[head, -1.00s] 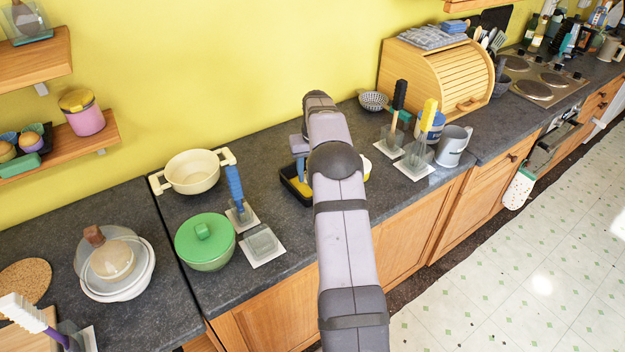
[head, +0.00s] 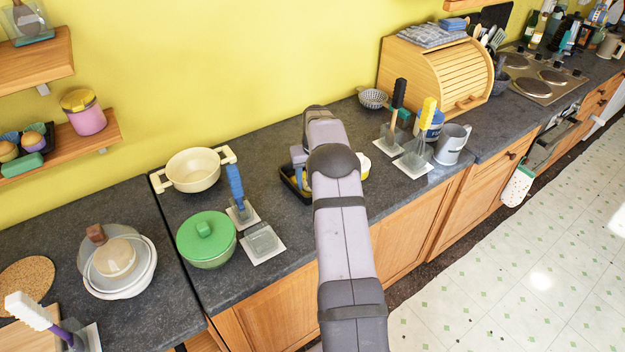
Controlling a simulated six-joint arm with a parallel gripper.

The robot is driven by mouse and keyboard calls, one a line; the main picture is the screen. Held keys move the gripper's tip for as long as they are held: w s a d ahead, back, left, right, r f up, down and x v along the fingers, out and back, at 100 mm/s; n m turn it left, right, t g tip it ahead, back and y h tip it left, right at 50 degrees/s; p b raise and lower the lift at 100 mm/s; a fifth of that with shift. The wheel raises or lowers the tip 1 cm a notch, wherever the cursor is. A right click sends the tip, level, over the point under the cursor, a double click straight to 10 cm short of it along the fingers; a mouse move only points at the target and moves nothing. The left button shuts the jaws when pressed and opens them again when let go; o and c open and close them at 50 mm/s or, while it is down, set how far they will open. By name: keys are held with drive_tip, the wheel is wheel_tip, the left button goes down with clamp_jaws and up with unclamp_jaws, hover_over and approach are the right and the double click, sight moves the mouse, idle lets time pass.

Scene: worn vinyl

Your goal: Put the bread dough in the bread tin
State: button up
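A black rectangular tin or tray (head: 287,178) sits on the counter in the middle, mostly hidden behind my arm; I cannot tell for sure that it is the bread tin. My gripper (head: 299,178) is low at this tray, largely covered by my arm. Its fingertips and anything between them cannot be made out. No bread dough can be clearly identified. A pale beige rounded shape (head: 115,258) shows in the nested bowls at the left, but I cannot tell whether it is dough.
A cream pot (head: 193,172), a green lidded pot (head: 206,246) and a blue-handled tool in a stand (head: 236,190) stand left of my arm. To the right are two more upright tools, a grey mug (head: 452,145) and a wooden bread bin (head: 435,70). Little counter is clear between them.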

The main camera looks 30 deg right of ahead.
drive_tip(key=shift+r, duration=0.1)
wheel_tip(320, 180, up, 12)
drive_tip(key=s+b, duration=0.1)
drive_tip(key=b, duration=0.2)
drive_tip(key=shift+s+a, duration=0.3)
drive_tip(key=shift+s, duration=0.05)
drive_tip(key=s+a+f+n, duration=0.1)
drive_tip(key=s+a, duration=0.4)
drive_tip(key=a, duration=0.5)
drive_tip(key=s+a+n, duration=0.1)
drive_tip(key=s+a, duration=0.5)
drive_tip(key=a, duration=0.3)
drive_tip(key=s+a+f+n, duration=0.1)
drive_tip(key=s+a+f, duration=0.2)
drive_tip(key=s, duration=0.6)
drive_tip(key=s+a+f+n+g, duration=0.1)
drive_tip(key=s+a+f, duration=0.2)
drive_tip(key=s+a, duration=0.3)
drive_tip(key=s, duration=0.3)
drive_tip(key=shift+s+a+f+g+y, duration=0.15)
drive_tip(key=shift+s+g+y, duration=0.15)
drive_tip(key=shift+s, duration=0.1)
